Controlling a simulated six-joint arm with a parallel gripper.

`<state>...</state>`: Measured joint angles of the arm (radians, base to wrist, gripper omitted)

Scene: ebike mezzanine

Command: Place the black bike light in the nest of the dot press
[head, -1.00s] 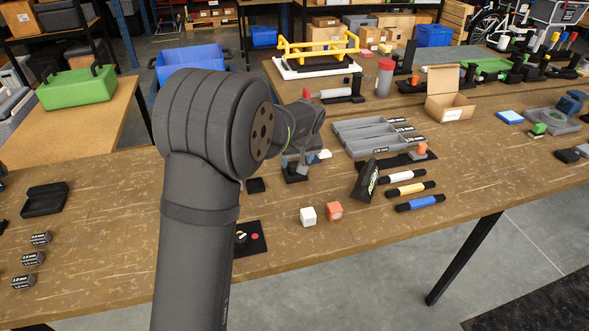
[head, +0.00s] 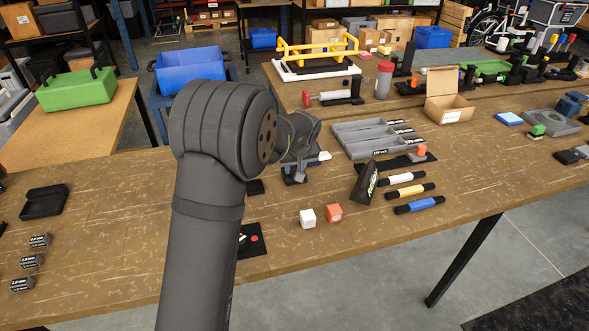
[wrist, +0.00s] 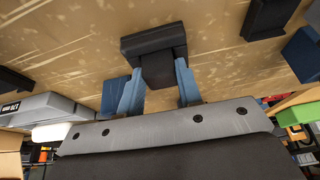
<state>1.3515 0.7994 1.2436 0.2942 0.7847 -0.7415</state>
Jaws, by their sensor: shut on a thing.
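My gripper (wrist: 158,85) shows two blue fingers in the wrist view, shut on a black block-shaped thing, which I take as the black bike light (wrist: 153,44). Its wide end points away from the palm, and its narrower part is between the fingers. In the head view my gripper (head: 294,170) is above the wooden bench, mostly behind my own arm, and the held light is hard to make out. I cannot tell for sure which fixture is the dot press, so its nest is not identified.
Right of my gripper are a grey divided tray (head: 372,140), a tilted black sign (head: 365,182) and several coloured tubes (head: 410,190). White (head: 308,218) and orange (head: 334,213) cubes are in front. A red-handled clamp (head: 335,97) stands behind. The bench's front middle is mostly clear.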

